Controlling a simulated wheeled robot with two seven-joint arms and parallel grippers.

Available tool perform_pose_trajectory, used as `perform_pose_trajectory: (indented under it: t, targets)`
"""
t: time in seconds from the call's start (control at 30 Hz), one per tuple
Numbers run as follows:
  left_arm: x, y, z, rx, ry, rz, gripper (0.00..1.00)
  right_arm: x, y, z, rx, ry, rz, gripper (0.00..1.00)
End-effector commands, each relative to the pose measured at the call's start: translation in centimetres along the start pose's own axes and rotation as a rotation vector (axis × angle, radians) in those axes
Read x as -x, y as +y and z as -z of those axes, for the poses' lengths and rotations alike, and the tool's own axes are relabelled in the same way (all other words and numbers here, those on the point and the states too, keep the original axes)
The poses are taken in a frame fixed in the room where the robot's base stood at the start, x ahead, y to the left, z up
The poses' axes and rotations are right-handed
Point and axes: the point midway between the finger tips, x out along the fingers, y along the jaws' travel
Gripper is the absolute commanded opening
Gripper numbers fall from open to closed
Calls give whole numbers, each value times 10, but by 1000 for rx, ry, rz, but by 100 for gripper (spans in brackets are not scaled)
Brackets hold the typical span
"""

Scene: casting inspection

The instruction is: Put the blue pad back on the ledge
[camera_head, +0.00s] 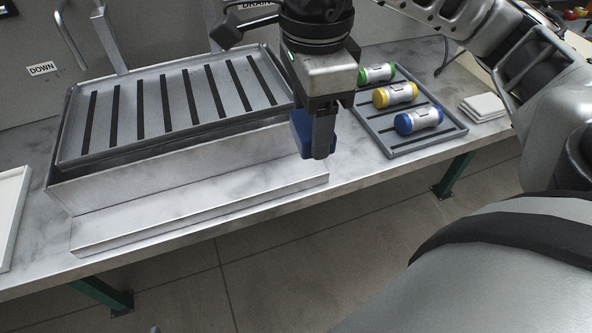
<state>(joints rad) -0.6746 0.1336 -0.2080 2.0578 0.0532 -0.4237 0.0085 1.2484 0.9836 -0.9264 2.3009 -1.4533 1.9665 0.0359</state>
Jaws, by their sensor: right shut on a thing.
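The blue pad (301,133) is in my right gripper (321,150), which points straight down near the middle of the view. The gripper is shut on the pad, and its fingers hide part of it. The pad is at the right end of the silver box, over or close to the ledge (200,215), a low metal step along the box's front. I cannot tell whether the pad touches the ledge. My left gripper is not in view.
A slotted grey tray (180,106) tops the metal box (150,182). At right, a grey rack (433,133) holds green, yellow and blue-capped cylinders (418,120). White pads (482,107) lie further right. A white tray (12,215) stands at left. The table's front edge is close.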

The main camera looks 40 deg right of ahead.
Motion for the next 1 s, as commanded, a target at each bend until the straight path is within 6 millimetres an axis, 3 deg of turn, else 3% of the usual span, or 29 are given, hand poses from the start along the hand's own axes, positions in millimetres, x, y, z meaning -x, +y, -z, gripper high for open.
perform_pose_trajectory:
  t: [0.3,0.5,0.7,1.0]
  targets:
    - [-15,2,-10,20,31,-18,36,-6,39,32,-890,-3,4,40]
    - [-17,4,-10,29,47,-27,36,-9,57,47,-1302,-1,1,40]
    - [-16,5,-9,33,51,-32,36,-9,64,53,-1473,-1,0,40]
    - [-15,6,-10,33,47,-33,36,-8,65,53,-1485,0,-1,40]
